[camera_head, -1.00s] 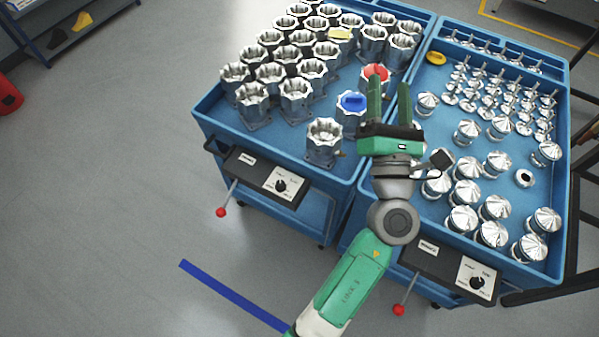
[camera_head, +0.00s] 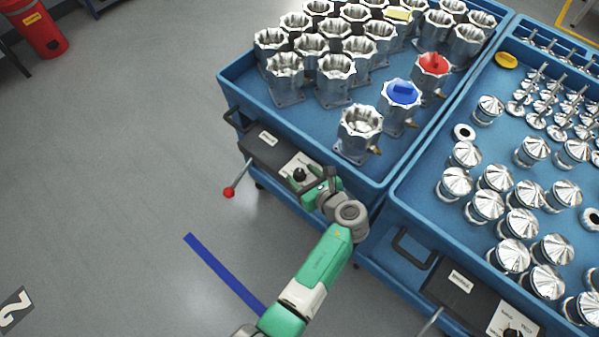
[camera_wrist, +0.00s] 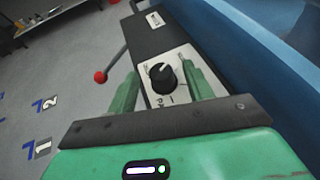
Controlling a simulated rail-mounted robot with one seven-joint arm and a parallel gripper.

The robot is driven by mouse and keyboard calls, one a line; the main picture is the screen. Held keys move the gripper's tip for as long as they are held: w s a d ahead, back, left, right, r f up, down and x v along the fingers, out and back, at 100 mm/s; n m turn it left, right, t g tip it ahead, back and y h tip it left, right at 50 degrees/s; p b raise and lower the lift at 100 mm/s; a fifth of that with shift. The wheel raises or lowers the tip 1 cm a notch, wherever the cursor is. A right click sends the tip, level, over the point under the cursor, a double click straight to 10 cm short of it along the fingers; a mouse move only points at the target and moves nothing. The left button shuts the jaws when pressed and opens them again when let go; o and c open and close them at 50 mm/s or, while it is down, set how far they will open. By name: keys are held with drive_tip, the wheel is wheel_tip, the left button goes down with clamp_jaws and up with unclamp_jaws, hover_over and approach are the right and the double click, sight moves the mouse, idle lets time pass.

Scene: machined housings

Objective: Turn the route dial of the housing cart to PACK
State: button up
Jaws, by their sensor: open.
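The housing cart (camera_head: 232,88) is the blue cart at the left, with several silver housings on top. On its front is a dark control panel with a white plate that bears the black route dial (camera_head: 299,175). In the wrist view the dial (camera_wrist: 163,77) has a white pointer line aimed to the upper right; the plate lettering is too small and partly covered to read. My gripper (camera_wrist: 163,88) is open, with one green finger on each side of the dial in that view. I cannot tell whether either finger touches it.
A lever with a red knob (camera_head: 229,192) sticks out left of the panel; it also shows in the wrist view (camera_wrist: 100,77). A second blue cart (camera_head: 398,190) with silver parts and its own dial stands at the right.

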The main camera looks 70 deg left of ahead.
drive_tip(key=shift+x, duration=1.2)
drive_tip(key=shift+w, duration=0.1)
drive_tip(key=c, duration=1)
drive_tip(key=shift+o, duration=0.2)
